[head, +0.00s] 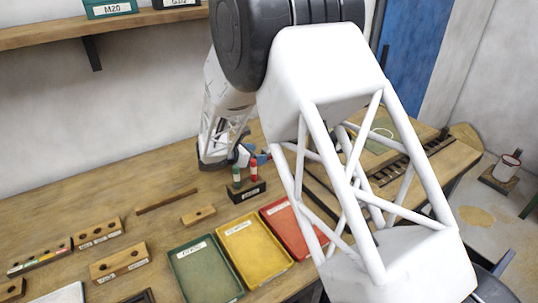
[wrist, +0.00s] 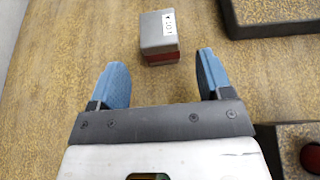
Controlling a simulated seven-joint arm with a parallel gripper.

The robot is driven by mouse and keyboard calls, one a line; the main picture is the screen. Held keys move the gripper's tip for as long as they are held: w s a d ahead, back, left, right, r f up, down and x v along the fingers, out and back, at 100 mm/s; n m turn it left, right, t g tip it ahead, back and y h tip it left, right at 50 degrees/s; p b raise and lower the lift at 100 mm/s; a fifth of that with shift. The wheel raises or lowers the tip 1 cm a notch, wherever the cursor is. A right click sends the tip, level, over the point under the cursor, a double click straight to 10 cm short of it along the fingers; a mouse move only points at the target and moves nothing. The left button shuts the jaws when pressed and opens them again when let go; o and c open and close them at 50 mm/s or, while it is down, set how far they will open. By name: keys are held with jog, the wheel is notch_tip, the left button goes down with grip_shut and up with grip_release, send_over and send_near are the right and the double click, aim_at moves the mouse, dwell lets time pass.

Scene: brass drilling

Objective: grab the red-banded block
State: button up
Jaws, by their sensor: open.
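The red-banded block (wrist: 157,36) is a small grey block with a white label on top and a red band low on its near side. In the wrist view it lies on the wooden table, upper middle, just beyond my fingertips. My gripper (wrist: 160,82) is open, with its two blue fingers on either side of an empty gap. The block is apart from both fingers, ahead of the gap. In the head view my gripper (head: 250,160) is small and partly hidden behind my arm, and I cannot make out the block there.
A black holder (head: 247,192) with a green and a red piece stands close to my gripper. Green (head: 205,268), yellow (head: 254,249) and red (head: 291,228) trays lie in front. In the wrist view a dark tray edge (wrist: 268,30) is right of the block; bare table is left.

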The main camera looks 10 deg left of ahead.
aim_at(269, 154)
jog(key=shift+x, duration=2.25)
jog(key=shift+d, duration=0.1)
jog(key=shift+r, duration=0.1)
grip_shut()
